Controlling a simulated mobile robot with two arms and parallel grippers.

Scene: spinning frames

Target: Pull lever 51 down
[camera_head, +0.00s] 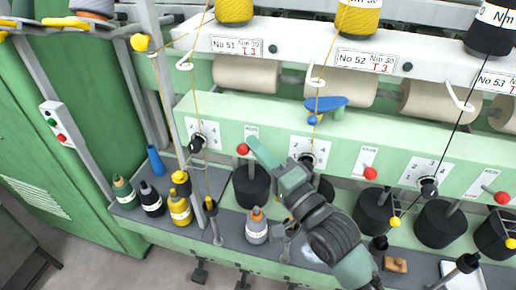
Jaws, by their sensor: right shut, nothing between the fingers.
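The lever under the sign "No 51" (237,46) has a red ball knob (243,149) in front of the pale green panel. My right gripper (256,143) reaches in from the lower right. Its fingers are shut and empty, and their tips lie just right of the red knob. I cannot tell whether they touch it. The lever's rod is mostly hidden behind my gripper and the knob. My left gripper is not in view.
Similar red knobs (370,173) stand farther right under the other signs. Yellow yarn runs down left of the gripper. Several bottles and cones, such as a grey one (256,227), stand on the lower shelf. A blue-and-green object (325,104) sits on the panel's top.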

